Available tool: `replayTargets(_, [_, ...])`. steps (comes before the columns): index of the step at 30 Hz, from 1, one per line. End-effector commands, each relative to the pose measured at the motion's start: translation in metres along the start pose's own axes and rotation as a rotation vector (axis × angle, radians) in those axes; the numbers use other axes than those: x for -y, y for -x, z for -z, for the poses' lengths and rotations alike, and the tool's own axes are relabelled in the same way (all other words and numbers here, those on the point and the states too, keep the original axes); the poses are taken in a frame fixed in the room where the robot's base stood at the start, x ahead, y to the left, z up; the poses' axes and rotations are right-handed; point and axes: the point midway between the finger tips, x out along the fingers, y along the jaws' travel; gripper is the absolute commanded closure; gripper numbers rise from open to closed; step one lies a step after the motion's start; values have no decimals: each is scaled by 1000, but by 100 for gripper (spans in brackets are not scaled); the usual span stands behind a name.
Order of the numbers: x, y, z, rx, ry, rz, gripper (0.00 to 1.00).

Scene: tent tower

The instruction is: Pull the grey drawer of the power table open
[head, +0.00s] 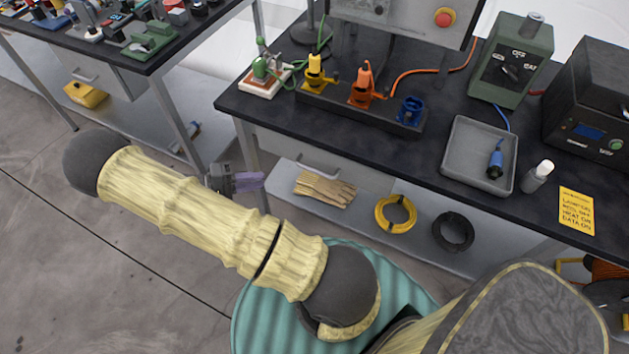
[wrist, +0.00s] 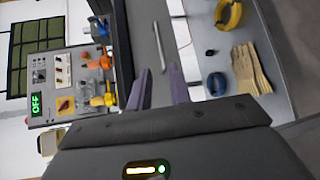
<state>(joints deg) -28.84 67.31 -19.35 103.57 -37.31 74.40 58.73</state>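The grey drawer (head: 282,148) sits under the black top of the power table (head: 300,118). Its front looks flush below the table edge, with a bar handle (head: 318,170) along it. In the wrist view the drawer front (wrist: 145,25) and its handle (wrist: 160,45) lie ahead of my fingers. My gripper (head: 250,181) is left of the handle in the head view, with a gap between them. In the wrist view the two purple fingers of my gripper (wrist: 159,82) are apart with nothing held between them. The handle is just beyond the fingertips, roughly lined up with the space between them.
A lower shelf holds work gloves (head: 325,189), a yellow coil (head: 396,212) and a black coil (head: 453,231). On the tabletop stand coloured plugs in a block (head: 362,106) and a grey tray (head: 465,165). Another table (head: 150,62) stands left. The floor between is clear.

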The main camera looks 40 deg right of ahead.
Motion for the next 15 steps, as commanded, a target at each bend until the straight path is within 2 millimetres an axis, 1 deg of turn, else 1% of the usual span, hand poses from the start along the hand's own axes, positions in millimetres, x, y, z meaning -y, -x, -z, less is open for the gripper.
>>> replayTargets(1, [10,0,4,-14,-13,-36,80])
replayTargets(2, [11,0,6,-18,-20,-50,80])
replayTargets(15, [9,-2,6,-21,-30,-68,80])
